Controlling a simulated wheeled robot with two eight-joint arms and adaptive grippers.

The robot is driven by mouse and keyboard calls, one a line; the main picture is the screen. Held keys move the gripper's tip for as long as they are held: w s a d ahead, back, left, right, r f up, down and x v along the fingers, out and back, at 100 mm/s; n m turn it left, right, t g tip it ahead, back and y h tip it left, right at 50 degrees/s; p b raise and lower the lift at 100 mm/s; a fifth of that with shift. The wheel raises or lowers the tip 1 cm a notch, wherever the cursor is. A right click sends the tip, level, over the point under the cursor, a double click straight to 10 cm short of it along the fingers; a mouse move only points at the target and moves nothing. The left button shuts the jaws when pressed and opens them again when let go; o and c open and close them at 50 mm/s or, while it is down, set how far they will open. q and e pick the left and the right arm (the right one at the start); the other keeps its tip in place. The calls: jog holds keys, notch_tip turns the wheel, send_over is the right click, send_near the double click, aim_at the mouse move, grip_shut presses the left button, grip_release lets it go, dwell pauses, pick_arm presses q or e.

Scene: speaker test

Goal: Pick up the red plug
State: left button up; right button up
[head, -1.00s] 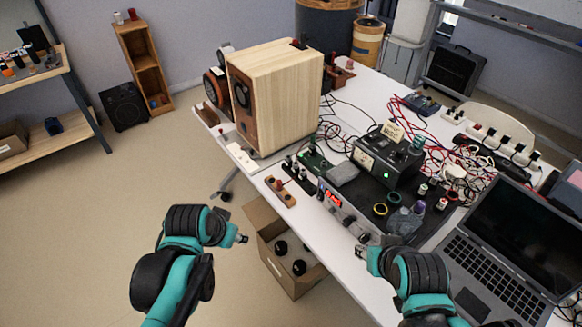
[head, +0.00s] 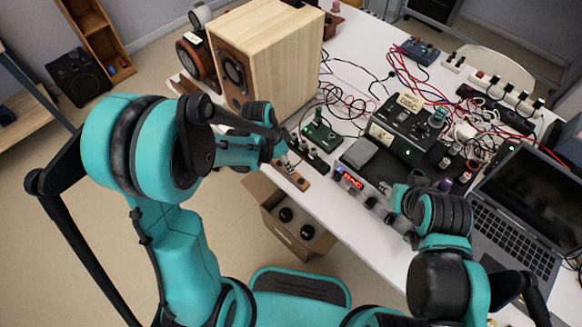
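A small wooden block (head: 297,181) lies at the near left edge of the white table, in front of the speaker. My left gripper (head: 287,163) points down right over this block, at its far side, and covers part of it. I cannot make out the red plug now; the gripper may hide it. Whether the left fingers are open or shut is too small to tell. My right gripper (head: 386,188) is over the near edge of the table by the front panel with the red display; its fingers are not clear.
A wooden speaker (head: 275,62) stands behind my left gripper. A black power supply (head: 402,127), tangled red and black wires and a laptop (head: 520,215) fill the right side. A cardboard box (head: 295,232) stands on the floor below the table edge.

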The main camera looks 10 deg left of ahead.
pick_arm(q)
jog(key=b+x, duration=0.2)
jog(key=x, duration=0.3)
jog(key=shift+w+d, duration=0.15)
jog(key=shift+r, duration=0.15)
jog(key=shift+c, duration=0.6)
grip_shut()
jog(key=shift+r, duration=0.1)
notch_tip(320, 180, up, 9)
jog(key=p, duration=0.4)
jog(key=shift+r, duration=0.4)
notch_tip(320, 180, up, 36)
jog(key=p, duration=2.7)
jog(key=shift+f, duration=0.2)
